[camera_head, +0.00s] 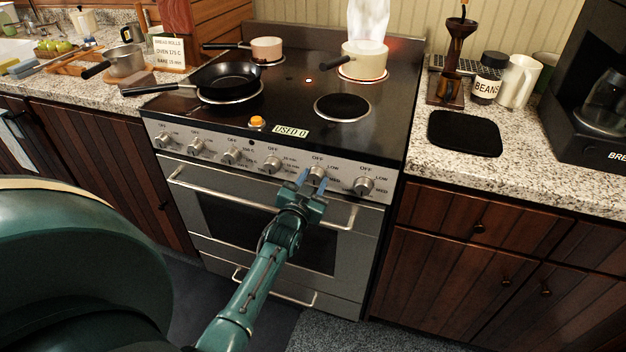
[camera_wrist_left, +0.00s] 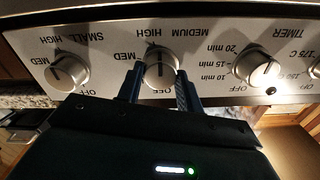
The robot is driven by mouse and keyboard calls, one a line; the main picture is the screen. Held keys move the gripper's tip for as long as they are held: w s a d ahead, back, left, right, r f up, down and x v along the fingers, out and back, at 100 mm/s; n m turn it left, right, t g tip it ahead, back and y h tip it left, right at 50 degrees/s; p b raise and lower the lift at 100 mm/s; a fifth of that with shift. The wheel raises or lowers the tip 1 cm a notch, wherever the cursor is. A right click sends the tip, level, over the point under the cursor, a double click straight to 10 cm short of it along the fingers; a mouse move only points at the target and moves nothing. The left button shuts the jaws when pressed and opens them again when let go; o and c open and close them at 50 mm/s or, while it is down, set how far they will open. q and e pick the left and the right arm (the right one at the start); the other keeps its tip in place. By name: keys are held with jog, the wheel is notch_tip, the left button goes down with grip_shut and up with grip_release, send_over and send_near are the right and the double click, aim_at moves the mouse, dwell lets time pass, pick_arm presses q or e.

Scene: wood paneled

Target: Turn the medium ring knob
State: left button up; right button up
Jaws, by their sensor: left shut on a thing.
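The medium ring knob (camera_head: 317,173) is a round silver knob on the stove's front panel, second from the right in the head view. In the wrist view, which is upside down, the knob (camera_wrist_left: 160,70) sits under the "MEDIUM" label, with a dark line across its face. My left gripper (camera_head: 311,182) reaches up to it from below. Its blue fingers (camera_wrist_left: 160,86) stand on either side of the knob and are shut on it. The fingers hide part of the knob's sides. My right gripper is not in view.
Other knobs flank it closely, including the small ring knob (camera_wrist_left: 67,71) and the timer knob (camera_wrist_left: 255,68). The oven handle (camera_head: 250,197) runs below the panel. A steaming cream pot (camera_head: 365,60) and a black frying pan (camera_head: 228,77) stand on the stove. The front right ring (camera_head: 342,107) is bare.

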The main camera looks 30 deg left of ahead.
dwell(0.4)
pick_arm(q)
jog(key=o, duration=1)
jog(key=v, duration=0.7)
jog(key=shift+s, duration=0.3)
jog(key=shift+d, duration=0.1)
